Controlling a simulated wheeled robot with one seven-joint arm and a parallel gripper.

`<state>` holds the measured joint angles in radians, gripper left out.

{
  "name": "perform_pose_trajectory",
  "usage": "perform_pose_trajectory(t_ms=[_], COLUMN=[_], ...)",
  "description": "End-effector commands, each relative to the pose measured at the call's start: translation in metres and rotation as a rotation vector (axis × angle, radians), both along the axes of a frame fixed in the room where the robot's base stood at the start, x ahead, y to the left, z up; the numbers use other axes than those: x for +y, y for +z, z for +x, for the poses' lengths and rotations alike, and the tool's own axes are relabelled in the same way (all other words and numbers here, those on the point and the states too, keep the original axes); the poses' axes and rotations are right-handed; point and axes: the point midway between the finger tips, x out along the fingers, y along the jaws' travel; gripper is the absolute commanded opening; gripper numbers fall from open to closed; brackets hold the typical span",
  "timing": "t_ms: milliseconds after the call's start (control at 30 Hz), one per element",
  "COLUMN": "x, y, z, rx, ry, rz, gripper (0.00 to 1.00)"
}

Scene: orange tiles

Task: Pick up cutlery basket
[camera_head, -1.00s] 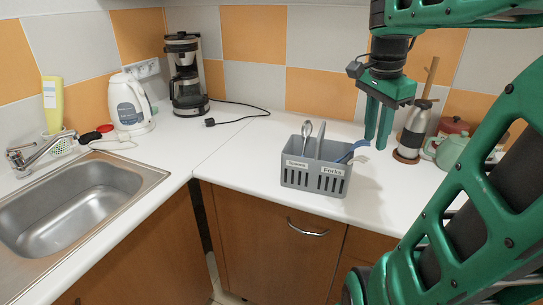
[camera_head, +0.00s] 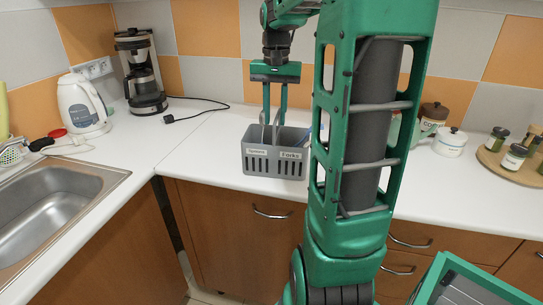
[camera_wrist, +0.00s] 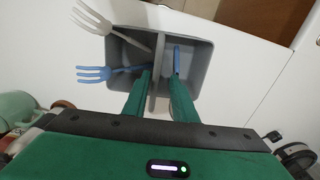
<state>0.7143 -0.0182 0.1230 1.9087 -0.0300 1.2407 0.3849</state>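The grey cutlery basket (camera_head: 272,163) stands on the white counter, with labels on its front reading "Spoons" and "Forks". A central divider splits it into two compartments; the basket also shows in the wrist view (camera_wrist: 202,60). My gripper (camera_head: 274,116) is above the basket, pointing down, its two fingers apart. In the wrist view my gripper (camera_wrist: 160,85) has one finger on each side of the divider, with gaps visible, so it is open. A white fork (camera_wrist: 95,18) and a blue fork (camera_wrist: 95,73) lean out of one compartment; a blue utensil (camera_wrist: 176,60) is in the other.
A coffee maker (camera_head: 140,75) and white kettle (camera_head: 83,103) stand to the left, near the sink (camera_head: 60,195). A black cable (camera_head: 195,112) lies on the counter behind. A white pot (camera_head: 449,143) and a wooden tray of jars (camera_head: 495,165) are right. My arm hides part of the counter.

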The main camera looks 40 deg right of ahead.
Motion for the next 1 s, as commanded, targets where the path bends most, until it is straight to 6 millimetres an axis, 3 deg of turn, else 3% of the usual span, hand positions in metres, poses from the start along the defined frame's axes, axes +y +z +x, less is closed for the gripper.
perform_pose_trajectory(t_ms=[333,600,967,1000], x=[0.000,0.002,0.001,0.001], y=[-0.029,-0.064,-0.073,-0.072], z=[-0.004,-0.010,-0.010,-0.010], rx=[0.002,0.002,-0.001,-0.001], ry=[-0.005,-0.004,-0.004,-0.004], rz=[0.001,0.001,-0.001,-0.001], gripper=[0.25,0.25,0.25,0.15])
